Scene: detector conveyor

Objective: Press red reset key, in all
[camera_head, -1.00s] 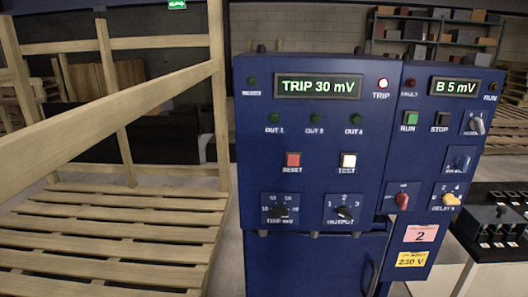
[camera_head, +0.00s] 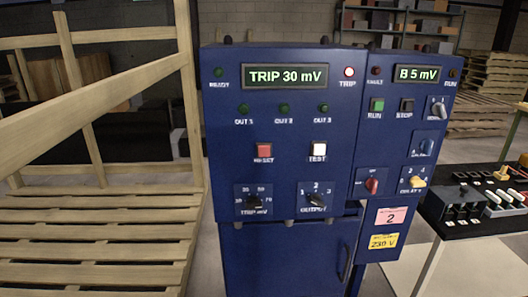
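The green OUT 1, OUT 2 and OUT 3 lamps look dim. Neither of my grippers is in view.
A side panel (camera_head: 384,140) reads "B 5 mV" and has RUN and STOP keys, a red knob (camera_head: 372,186) and a yellow knob (camera_head: 418,182). A wooden pallet frame (camera_head: 90,225) stands left. A table (camera_head: 470,228) with small devices stands right.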

